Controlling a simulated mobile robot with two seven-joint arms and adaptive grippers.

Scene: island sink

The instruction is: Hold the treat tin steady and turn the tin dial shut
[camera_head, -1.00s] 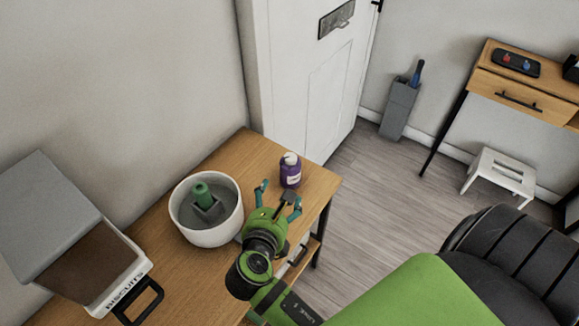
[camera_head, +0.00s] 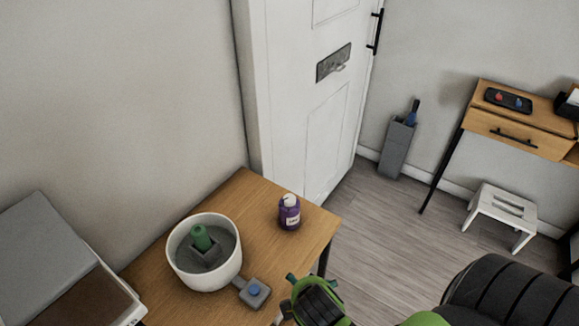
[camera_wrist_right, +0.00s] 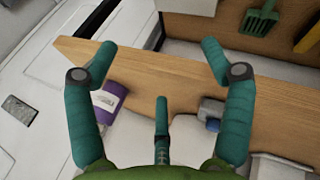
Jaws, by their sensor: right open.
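I cannot single out a treat tin or its dial for certain. A biscuit box (camera_head: 105,295) with a raised grey lid (camera_head: 40,240) is partly cut off at the lower left of the head view. A white round tub (camera_head: 185,272) with a grey inside and a green upright piece (camera_head: 201,238) stands on the wooden table. A small grey block with a blue top (camera_head: 254,291) sits beside it, also in the wrist view (camera_wrist_right: 212,112). My right gripper (camera_head: 312,281) is by the table's front edge; its teal fingers (camera_wrist_right: 158,58) are open and empty. My left gripper is not in view.
A purple bottle (camera_head: 289,213) with a white cap stands near the table's right end. The wooden table (camera_head: 245,205) is clear behind the tub. A white door (camera_head: 315,110) is behind it. A white stool (camera_head: 500,205) and a desk (camera_head: 525,130) are at right.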

